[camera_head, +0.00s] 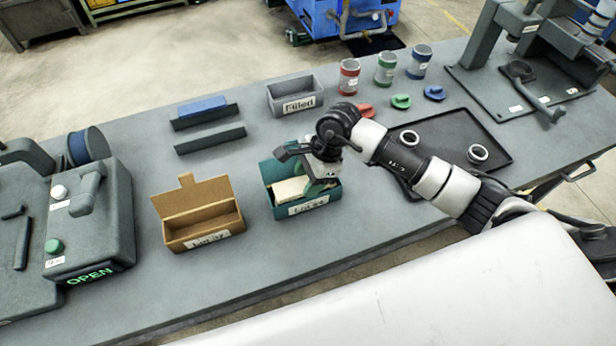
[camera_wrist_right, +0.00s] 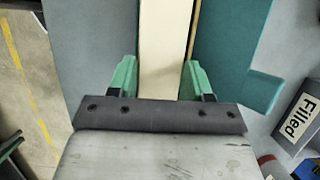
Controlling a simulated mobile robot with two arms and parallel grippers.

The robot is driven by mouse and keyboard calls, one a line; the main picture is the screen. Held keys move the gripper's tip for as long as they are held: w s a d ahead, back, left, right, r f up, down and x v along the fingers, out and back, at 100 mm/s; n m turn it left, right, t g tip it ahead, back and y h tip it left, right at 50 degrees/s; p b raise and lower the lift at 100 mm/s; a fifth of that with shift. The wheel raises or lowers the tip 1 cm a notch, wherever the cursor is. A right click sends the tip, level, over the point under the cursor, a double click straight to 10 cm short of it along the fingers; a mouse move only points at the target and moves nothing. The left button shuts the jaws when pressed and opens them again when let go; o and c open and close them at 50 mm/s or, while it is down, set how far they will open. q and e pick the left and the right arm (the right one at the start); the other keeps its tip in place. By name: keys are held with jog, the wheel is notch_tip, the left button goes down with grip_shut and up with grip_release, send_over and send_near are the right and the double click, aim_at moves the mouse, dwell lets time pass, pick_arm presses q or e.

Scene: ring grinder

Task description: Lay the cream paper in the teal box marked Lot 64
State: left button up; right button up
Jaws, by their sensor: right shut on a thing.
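The teal box (camera_head: 283,214) stands open near the middle of the table, with a front label that is too blurred to read surely. The cream paper (camera_head: 290,189) shows within its walls, held by my right gripper (camera_head: 318,184). In the right wrist view the green fingers (camera_wrist_right: 160,78) are shut on the cream paper (camera_wrist_right: 165,35), and the teal box (camera_wrist_right: 232,45) lies beside and behind it. Whether the paper touches the box floor I cannot tell. My gripper partly hides the box's back and right side.
An open brown box (camera_head: 203,232) stands to the left. A grey tray labelled Filled (camera_head: 296,98) is behind. A dark tray (camera_head: 455,137) with rings lies right, and red, green and blue canisters (camera_head: 386,69) stand at the back. A machine showing OPEN (camera_head: 91,225) is far left.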

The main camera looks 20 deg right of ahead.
jog(key=shift+w+f+b, duration=0.1)
jog(key=shift+b, duration=0.5)
dwell(1.0)
dwell(0.3)
jog(key=o, duration=1.4)
jog(key=shift+c, duration=0.2)
jog(key=shift+s+r+p, duration=0.35)
jog(key=shift+r+p, duration=0.25)
jog(key=shift+r, duration=0.4)
jog(key=shift+s+r+p, duration=0.3)
jog(key=shift+r+p, duration=0.3)
jog(key=shift+r, duration=0.45)
jog(key=shift+s+r+p, duration=0.35)
jog(key=shift+r+p, duration=0.25)
jog(key=shift+r, duration=0.4)
jog(key=shift+s+f, duration=0.1)
